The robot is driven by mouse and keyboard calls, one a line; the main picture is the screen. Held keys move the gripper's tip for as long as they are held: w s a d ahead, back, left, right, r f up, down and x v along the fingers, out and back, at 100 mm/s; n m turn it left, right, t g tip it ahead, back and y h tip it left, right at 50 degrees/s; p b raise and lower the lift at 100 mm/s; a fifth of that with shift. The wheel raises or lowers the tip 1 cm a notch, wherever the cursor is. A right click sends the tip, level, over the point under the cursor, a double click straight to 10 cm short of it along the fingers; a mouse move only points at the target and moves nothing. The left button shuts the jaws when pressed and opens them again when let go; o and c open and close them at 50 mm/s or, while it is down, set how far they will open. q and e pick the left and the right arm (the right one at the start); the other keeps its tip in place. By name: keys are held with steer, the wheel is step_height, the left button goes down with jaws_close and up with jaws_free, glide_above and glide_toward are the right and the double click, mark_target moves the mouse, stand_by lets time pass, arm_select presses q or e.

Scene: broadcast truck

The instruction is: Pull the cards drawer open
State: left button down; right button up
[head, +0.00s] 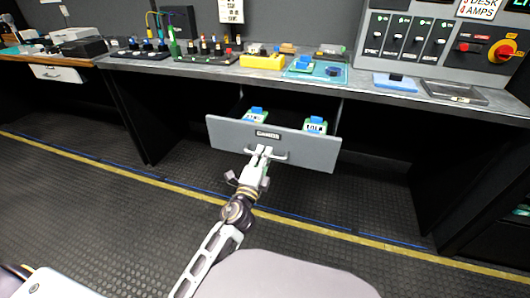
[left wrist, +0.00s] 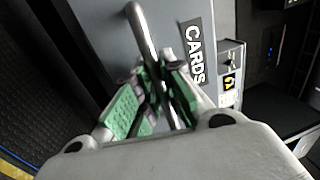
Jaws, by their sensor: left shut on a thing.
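The cards drawer (head: 225,134) is a grey front under the bench, and it stands out from the bench with its inside showing. Its label reads CARDS, clear in the left wrist view (left wrist: 195,53). Green cards with blue tops, one at the left (head: 256,114) and one at the right (head: 315,125), stand in it. My left gripper (head: 262,155) is shut on the bar handle (head: 281,156) of the drawer. In the left wrist view the green finger pads (left wrist: 150,105) lie on both sides of the metal handle (left wrist: 145,35). My right gripper is not in view.
The bench top (head: 220,67) above carries a yellow block (head: 262,62), a teal tray (head: 331,75) and several small parts. Another drawer (head: 57,74) is at the far left. The dark ribbed floor (head: 130,215) in front is clear, with a yellow line across it.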

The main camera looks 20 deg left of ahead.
arm_select(q)
steer(key=shift+s, duration=0.1)
stand_by(0.3)
steer(key=c, duration=1.5)
jaws_free()
steer(key=shift+r, duration=0.15)
